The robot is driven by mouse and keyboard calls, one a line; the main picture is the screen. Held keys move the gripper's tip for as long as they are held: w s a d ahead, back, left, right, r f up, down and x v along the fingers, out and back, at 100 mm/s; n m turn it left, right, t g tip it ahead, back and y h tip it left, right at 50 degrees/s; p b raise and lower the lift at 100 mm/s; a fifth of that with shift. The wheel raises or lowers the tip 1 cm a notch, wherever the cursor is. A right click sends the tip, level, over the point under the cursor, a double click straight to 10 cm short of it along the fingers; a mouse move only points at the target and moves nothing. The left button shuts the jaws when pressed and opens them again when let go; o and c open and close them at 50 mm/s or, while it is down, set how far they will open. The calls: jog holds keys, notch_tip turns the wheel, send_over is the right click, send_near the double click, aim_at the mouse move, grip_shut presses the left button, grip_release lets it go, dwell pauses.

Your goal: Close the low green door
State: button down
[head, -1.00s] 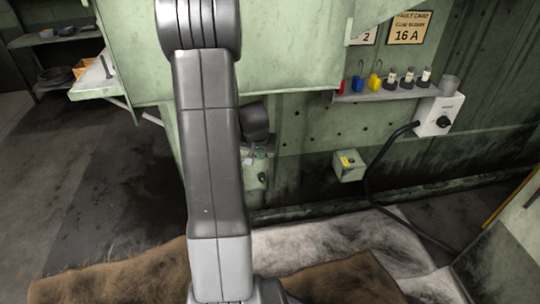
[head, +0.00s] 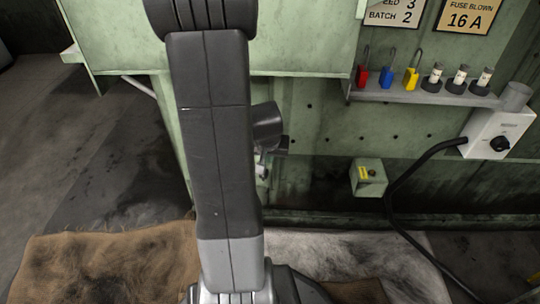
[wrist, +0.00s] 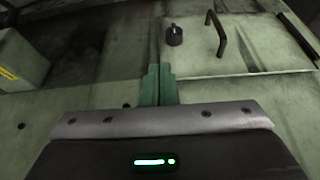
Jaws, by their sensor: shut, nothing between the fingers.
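A green panel (wrist: 255,55) with a black bar handle (wrist: 217,35) and a black knob (wrist: 175,35) fills the upper right of the wrist view; it looks like the low door. A seam runs along its left side and its near edge is visible. I cannot tell how far open it stands. My gripper (wrist: 159,72) is shut and empty, its green fingertips by the panel's corner. I cannot tell whether they touch it. In the head view my arm hides most of the door area.
A small green box with a yellow label (head: 367,177) juts from the machine. Above it a shelf (head: 420,95) holds padlocks and fuses. A white switch box (head: 497,133) with a black cable (head: 405,190) stands at right.

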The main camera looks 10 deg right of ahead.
jog(key=w+d+f+b, duration=0.2)
jog(key=w+f, duration=0.3)
jog(key=shift+w, duration=0.35)
